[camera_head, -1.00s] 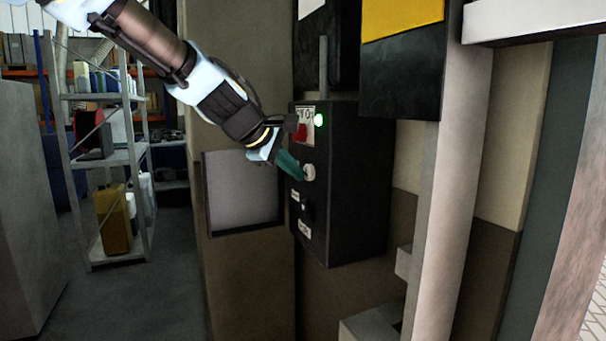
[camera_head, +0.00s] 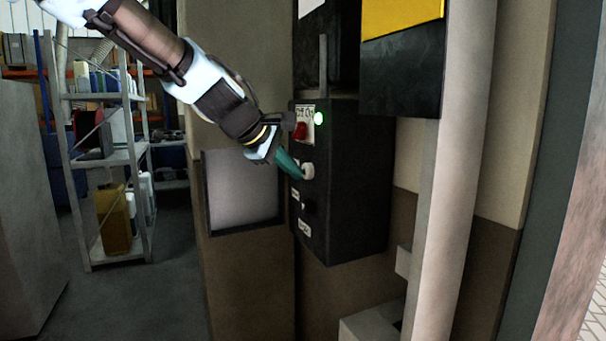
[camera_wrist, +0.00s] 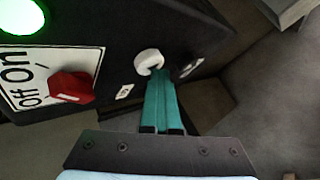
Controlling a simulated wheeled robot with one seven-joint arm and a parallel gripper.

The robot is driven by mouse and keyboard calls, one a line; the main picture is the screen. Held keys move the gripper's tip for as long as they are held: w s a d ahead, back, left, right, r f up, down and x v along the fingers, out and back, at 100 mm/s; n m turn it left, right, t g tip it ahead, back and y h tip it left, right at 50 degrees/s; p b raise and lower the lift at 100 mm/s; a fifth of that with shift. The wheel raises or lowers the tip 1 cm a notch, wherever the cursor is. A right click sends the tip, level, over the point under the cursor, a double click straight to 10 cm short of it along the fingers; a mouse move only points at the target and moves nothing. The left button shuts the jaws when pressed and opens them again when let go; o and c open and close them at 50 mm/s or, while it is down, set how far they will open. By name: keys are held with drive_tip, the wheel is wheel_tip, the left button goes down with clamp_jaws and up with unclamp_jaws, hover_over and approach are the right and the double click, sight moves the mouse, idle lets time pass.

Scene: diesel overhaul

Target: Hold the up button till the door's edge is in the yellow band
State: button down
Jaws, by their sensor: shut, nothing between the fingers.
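A black control box (camera_head: 350,190) hangs on the wall, with a white round button (camera_head: 308,171) on its face; the button also shows in the wrist view (camera_wrist: 148,61). My gripper (camera_head: 298,173) has its teal fingers closed together and empty. Their tips (camera_wrist: 157,74) appear to touch the white button; how far it is pressed I cannot tell. Its small label is too blurred to read. A dark control (camera_head: 304,207) sits lower on the box. A yellow area (camera_head: 402,16) shows at the top above a black panel. The door's edge is not in view.
A red switch (camera_wrist: 71,87) marked Off and On and a lit green lamp (camera_head: 318,118) sit above the button. A pale post (camera_head: 455,190) stands right of the box. A shelf rack (camera_head: 105,97) stands at the left, with open floor beside it.

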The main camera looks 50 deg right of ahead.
drive_tip(key=shift+w+a+b, duration=0.25)
drive_tip(key=shift+a+b, duration=0.3)
drive_tip(key=shift+a, duration=0.15)
drive_tip(key=shift+w+a+b, duration=0.3)
drive_tip(key=shift+a+b, duration=0.3)
drive_tip(key=shift+a, duration=0.2)
drive_tip(key=shift+w+a+b, duration=0.35)
drive_tip(key=shift+a+b, duration=0.25)
drive_tip(key=shift+a, duration=0.15)
drive_tip(key=shift+w+a+b, duration=0.3)
drive_tip(key=shift+a+b, duration=0.3)
drive_tip(key=shift+a, duration=0.2)
